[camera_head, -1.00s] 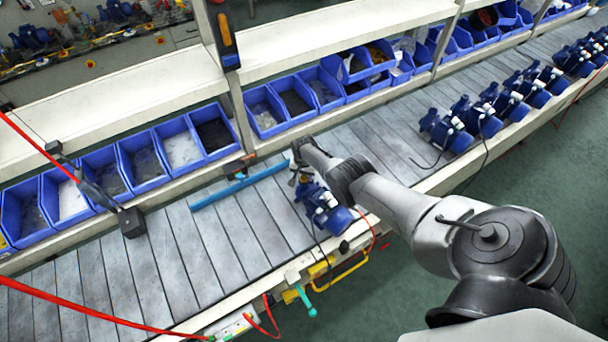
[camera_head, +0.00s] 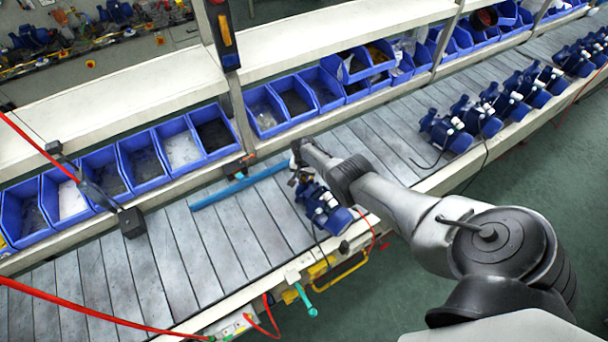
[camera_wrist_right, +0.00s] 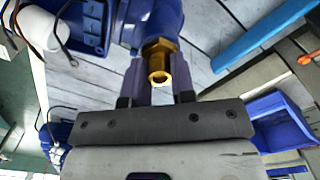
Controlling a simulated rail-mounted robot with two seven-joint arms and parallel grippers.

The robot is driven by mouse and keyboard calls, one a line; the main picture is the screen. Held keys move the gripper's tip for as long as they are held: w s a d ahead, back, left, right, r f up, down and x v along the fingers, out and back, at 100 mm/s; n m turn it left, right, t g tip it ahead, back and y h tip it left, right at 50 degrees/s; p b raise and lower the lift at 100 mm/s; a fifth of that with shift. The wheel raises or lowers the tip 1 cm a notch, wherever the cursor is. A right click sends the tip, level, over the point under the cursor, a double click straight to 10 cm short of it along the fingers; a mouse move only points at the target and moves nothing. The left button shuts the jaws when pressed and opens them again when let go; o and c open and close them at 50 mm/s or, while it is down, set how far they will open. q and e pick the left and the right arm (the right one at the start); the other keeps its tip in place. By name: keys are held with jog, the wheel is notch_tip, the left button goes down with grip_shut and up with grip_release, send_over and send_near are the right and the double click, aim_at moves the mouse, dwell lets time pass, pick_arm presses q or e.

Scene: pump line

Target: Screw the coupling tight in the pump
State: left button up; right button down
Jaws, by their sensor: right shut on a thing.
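The blue pump (camera_head: 322,208) stands on the slatted conveyor, below the end of my right arm in the head view. In the right wrist view the pump's blue body (camera_wrist_right: 150,20) fills the top middle. The brass coupling (camera_wrist_right: 158,62) sits at the pump's port, its open end facing the camera. My right gripper (camera_wrist_right: 159,75) is shut on the coupling, one finger on each side of it. In the head view the right gripper (camera_head: 298,178) is small and partly hidden by my own wrist. How deep the coupling sits in the port is hidden. My left gripper is not in view.
A blue bar (camera_head: 240,187) lies on the conveyor left of the pump. Several blue bins (camera_head: 143,165) line the back. More pumps (camera_head: 445,132) stand to the right. A yellow handle (camera_head: 343,270) is at the front edge.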

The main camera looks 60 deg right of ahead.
jog(key=shift+m, duration=1.6)
jog(key=shift+m, duration=0.8)
jog(key=c, duration=1)
grip_release()
jog(key=shift+n, duration=1.6)
